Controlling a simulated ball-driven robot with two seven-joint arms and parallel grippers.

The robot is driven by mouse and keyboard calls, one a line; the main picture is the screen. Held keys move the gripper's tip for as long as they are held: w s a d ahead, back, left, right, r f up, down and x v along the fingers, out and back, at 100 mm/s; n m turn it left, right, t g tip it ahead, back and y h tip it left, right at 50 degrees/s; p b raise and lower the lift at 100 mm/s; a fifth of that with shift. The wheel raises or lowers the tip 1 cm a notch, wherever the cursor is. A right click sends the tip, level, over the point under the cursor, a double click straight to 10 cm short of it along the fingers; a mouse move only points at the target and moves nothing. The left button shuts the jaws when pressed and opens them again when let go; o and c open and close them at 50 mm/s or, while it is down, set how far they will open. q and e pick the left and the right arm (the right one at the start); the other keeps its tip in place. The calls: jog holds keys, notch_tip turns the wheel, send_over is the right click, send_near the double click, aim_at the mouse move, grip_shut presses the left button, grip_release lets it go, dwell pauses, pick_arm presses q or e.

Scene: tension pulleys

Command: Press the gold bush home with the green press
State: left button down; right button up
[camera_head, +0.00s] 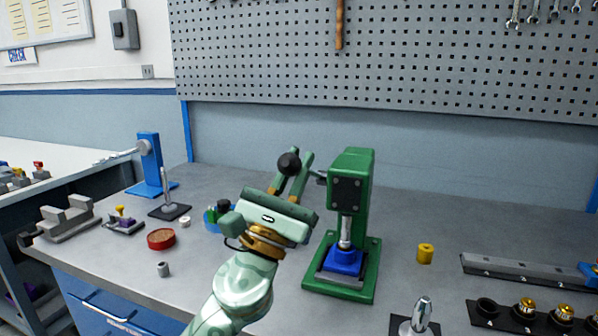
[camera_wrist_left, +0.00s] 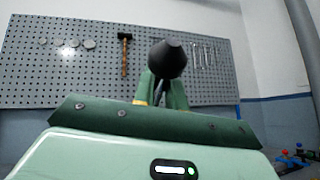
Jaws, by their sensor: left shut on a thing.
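The green press (camera_head: 357,190) stands on the bench right of centre. Its silver ram (camera_head: 345,232) reaches down to a blue block (camera_head: 343,262) on the press base; I cannot tell whether a bush is under the ram. My left gripper (camera_head: 293,172) is left of the press head, shut on the press's lever by its black knob (camera_head: 289,163). The knob also shows between the fingers in the left wrist view (camera_wrist_left: 167,60). A gold bush-like cylinder (camera_head: 425,253) stands upright on the bench right of the press. My right gripper is out of view.
A long grey rail (camera_head: 515,270) and a dark tray (camera_head: 500,318) with gold-topped parts lie at the right. A blue stand (camera_head: 150,160), a red round dish (camera_head: 161,239) and a grey cradle (camera_head: 68,217) are at the left. Bare bench lies behind the press.

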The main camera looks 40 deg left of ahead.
pick_arm(q)
jog(key=shift+w+d+f, duration=0.15)
jog(key=shift+d+f, duration=0.05)
jog(key=shift+f, duration=0.15)
